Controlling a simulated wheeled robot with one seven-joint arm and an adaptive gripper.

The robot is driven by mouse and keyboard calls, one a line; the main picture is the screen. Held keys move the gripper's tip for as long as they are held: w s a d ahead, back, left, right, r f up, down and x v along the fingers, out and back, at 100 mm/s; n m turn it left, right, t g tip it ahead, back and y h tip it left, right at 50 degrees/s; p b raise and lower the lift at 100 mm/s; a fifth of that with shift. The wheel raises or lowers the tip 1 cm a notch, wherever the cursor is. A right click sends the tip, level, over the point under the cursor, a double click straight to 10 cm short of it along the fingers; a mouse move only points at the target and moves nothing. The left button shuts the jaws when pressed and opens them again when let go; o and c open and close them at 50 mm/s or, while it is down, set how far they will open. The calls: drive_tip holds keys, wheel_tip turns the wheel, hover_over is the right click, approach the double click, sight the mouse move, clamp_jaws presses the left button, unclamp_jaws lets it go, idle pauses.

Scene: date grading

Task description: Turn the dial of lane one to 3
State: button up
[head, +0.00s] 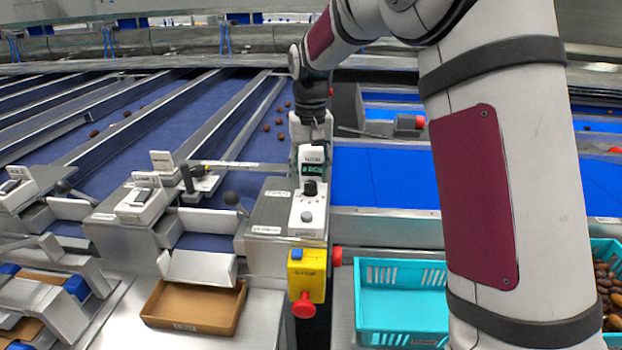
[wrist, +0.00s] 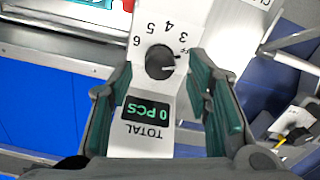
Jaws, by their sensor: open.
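A black round dial (wrist: 160,62) sits on a white control panel (wrist: 205,25), with printed 3, 4, 5, 6 and OFF around it. Its pale pointer mark points right in the wrist view, near OFF and away from 3. A display (wrist: 146,111) reads 0 PCS, with TOTAL beside it. The dial also shows in the head view (head: 310,188). I cannot read a lane name on this panel. My gripper (wrist: 158,66) is open, its two green-padded fingers on either side of the panel by the dial; contact with the dial is not visible.
A yellow box with a red stop button (head: 304,298) hangs below the panel. A brown tray (head: 190,325) is at lower left, a teal crate (head: 400,337) at right. Lanes with metal dividers run left; a small black-knobbed lever (head: 231,198) stands close to the panel.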

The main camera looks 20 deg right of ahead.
drive_tip(key=shift+f, duration=1.05)
clamp_jaws()
drive_tip(key=shift+n, duration=0.4)
drive_tip(key=n, duration=0.5)
drive_tip(key=shift+n, duration=0.4)
unclamp_jaws()
